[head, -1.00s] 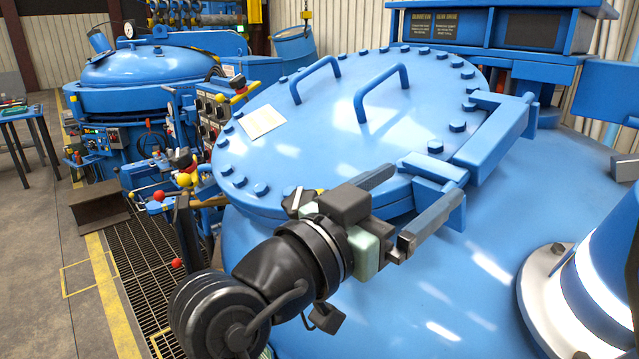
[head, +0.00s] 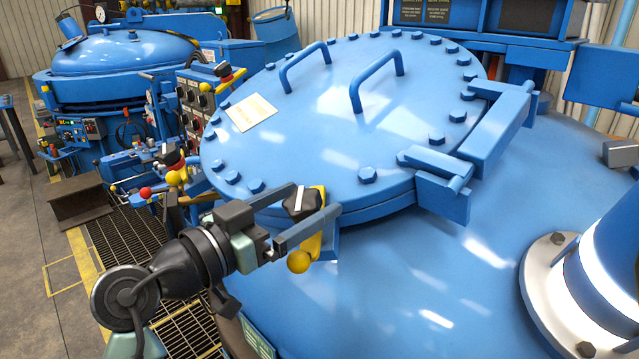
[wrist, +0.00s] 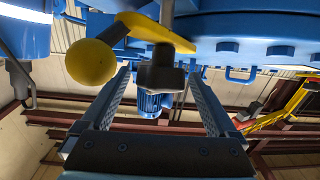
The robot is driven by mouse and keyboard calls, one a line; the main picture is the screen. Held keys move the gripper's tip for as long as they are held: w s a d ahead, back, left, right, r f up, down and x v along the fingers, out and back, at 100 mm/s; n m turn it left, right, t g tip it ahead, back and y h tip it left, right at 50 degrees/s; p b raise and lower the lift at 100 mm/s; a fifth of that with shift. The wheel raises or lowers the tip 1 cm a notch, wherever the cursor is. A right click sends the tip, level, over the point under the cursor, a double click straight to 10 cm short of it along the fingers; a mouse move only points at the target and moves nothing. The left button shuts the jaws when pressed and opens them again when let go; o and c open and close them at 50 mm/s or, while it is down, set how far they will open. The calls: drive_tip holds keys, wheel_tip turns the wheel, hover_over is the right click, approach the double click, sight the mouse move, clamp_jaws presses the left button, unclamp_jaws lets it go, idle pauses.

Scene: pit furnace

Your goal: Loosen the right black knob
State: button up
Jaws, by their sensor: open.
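A black knob (head: 302,204) with a white stripe on top sits at the front rim of the blue round lid (head: 330,120), on a yellow lever that ends in a yellow ball (head: 298,262). My gripper (head: 312,200) is open, with one finger on each side of the knob. In the wrist view the dark knob (wrist: 160,76) stands between the tips of my open fingers (wrist: 160,82), with visible gaps on both sides. The yellow ball (wrist: 90,62) is outside the fingers, at upper left. Another dark knob (head: 172,156) shows farther left.
The lid has bolts round its rim and two handles (head: 377,78). A blue hinge bracket (head: 440,184) stands right of my gripper. A blue post with a white band (head: 600,270) is at lower right. A second blue furnace (head: 120,55) is behind at left.

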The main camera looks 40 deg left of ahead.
drive_tip(key=shift+w+p, duration=0.3)
drive_tip(key=shift+w, duration=1.65)
drive_tip(key=c, duration=1.4)
drive_tip(key=shift+o, duration=0.2)
